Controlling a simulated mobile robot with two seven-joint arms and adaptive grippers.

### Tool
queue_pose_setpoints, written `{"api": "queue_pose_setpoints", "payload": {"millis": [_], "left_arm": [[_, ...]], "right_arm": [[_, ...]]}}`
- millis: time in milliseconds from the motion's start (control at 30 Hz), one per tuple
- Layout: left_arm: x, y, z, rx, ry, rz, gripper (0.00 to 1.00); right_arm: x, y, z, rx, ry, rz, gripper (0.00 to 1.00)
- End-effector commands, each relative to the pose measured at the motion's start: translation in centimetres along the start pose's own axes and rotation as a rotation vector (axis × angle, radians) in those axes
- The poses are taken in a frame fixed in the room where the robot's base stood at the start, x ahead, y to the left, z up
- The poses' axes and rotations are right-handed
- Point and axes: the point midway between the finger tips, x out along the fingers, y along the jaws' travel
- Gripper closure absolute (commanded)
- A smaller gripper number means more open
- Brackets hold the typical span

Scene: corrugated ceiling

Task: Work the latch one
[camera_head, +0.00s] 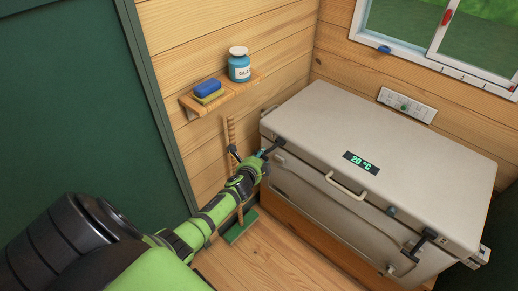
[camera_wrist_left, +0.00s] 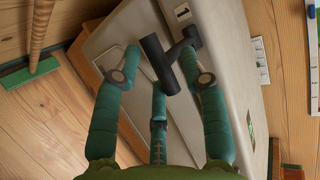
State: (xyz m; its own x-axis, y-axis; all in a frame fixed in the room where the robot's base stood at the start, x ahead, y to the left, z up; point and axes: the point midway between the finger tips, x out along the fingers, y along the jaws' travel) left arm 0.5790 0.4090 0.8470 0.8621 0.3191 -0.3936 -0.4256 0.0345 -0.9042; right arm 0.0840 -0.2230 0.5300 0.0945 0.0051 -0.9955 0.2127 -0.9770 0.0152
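The pale grey chest (camera_head: 400,160) stands against the wooden wall with its lid down. Latch one (camera_wrist_left: 165,62) is a black T-shaped handle beside a small label with a "1" in the left wrist view. It also shows at the chest's left front corner (camera_head: 279,143) in the head view. My left gripper (camera_wrist_left: 160,78) is open, with its teal fingers spread on both sides of the latch handle; I cannot tell whether they touch it. The left gripper also shows at that corner in the head view (camera_head: 256,160). My right gripper is not in view.
A second black latch (camera_head: 424,241) is at the chest's right front. A pale handle (camera_head: 346,187) juts from the front. A broom (camera_head: 240,226) stands left of the chest. A wall shelf (camera_head: 216,97) holds a sponge and a jar. Wooden floor shows in front.

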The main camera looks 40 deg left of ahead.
Motion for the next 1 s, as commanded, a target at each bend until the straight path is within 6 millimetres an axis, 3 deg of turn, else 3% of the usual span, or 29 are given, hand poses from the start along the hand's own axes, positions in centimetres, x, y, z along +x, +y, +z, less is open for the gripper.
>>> {"api": "queue_pose_setpoints", "payload": {"millis": [467,667,1000], "left_arm": [[-0.7,0.6,-0.1,0.005,0.002,0.009,0.45],[-3.2,0.6,-0.2,0.007,0.005,0.01,0.45],[-9.0,0.5,-0.2,0.004,0.004,0.01,0.45]], "right_arm": [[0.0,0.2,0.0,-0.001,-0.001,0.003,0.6],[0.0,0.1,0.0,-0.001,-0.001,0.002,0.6],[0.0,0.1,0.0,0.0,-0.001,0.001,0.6]]}}
